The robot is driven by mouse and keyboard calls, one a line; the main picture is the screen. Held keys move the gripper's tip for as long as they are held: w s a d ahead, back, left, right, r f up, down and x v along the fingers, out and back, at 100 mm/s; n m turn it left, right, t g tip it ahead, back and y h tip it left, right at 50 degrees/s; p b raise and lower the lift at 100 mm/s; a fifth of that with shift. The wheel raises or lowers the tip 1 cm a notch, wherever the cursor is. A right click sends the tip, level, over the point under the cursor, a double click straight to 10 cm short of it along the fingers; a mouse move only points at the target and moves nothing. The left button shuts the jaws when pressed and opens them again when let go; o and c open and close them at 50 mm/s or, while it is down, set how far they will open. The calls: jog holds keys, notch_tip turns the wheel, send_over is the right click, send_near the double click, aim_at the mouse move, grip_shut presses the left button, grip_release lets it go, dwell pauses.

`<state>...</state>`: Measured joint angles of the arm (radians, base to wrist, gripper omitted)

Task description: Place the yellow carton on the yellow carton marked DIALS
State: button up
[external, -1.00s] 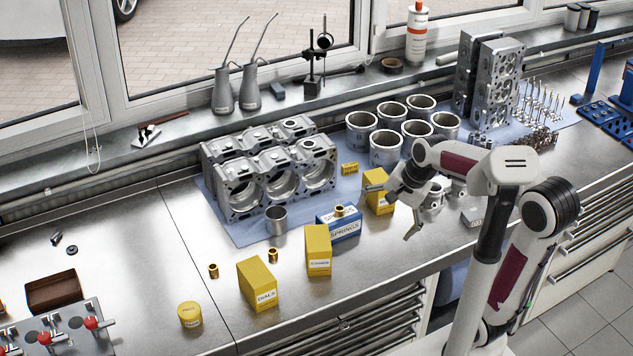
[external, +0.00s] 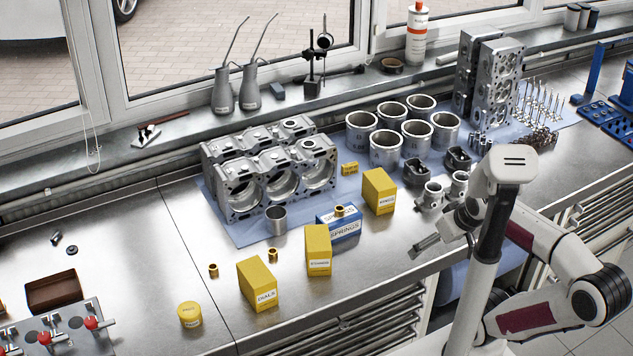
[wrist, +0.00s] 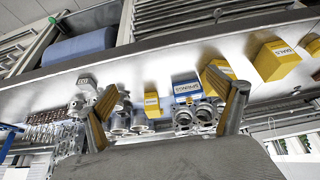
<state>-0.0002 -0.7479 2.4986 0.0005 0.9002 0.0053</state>
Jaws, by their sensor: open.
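The yellow carton marked DIALS (external: 257,284) stands upright near the bench's front edge; it also shows in the wrist view (wrist: 276,60). A second yellow carton (external: 318,250) stands just right of it, its small label hard to read. A third yellow carton (external: 379,190) stands farther back, on the blue mat's edge. I cannot tell which of these two the task means. My gripper (external: 425,250) is open and empty, right of the cartons above the front edge. In the wrist view its fingers (wrist: 165,103) are wide apart, with nothing between them held.
A blue SPRINGS box (external: 345,231) with a brass bushing on top stands between the second and third cartons. A round yellow tin (external: 189,314), brass bushings and a metal cup (external: 276,219) are nearby. The engine block (external: 268,170) and cylinder liners (external: 387,147) stand behind.

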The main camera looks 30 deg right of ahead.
jog(key=shift+o, duration=0.3)
jog(key=w+d+r+n+t+h, duration=0.1)
jog(key=w+d+r+n+t, duration=0.15)
jog(key=w, duration=0.85)
jog(key=w+d+r+n+t+h, duration=0.1)
jog(key=w+d+r+t, duration=0.2)
jog(key=w, duration=0.8)
jog(key=w+a+f+n+y, duration=0.4)
jog(key=w+a, duration=0.1)
jog(key=w, duration=0.3)
jog(key=n+g+y, duration=0.6)
jog(key=y, duration=0.4)
send_near(322, 236)
jog(key=w+a+f, duration=0.2)
jog(key=a, duration=0.1)
jog(key=shift+s+r+y, duration=0.1)
jog(key=shift+s+y, duration=0.1)
jog(key=shift+y, duration=0.1)
jog(key=shift+x, duration=1.25)
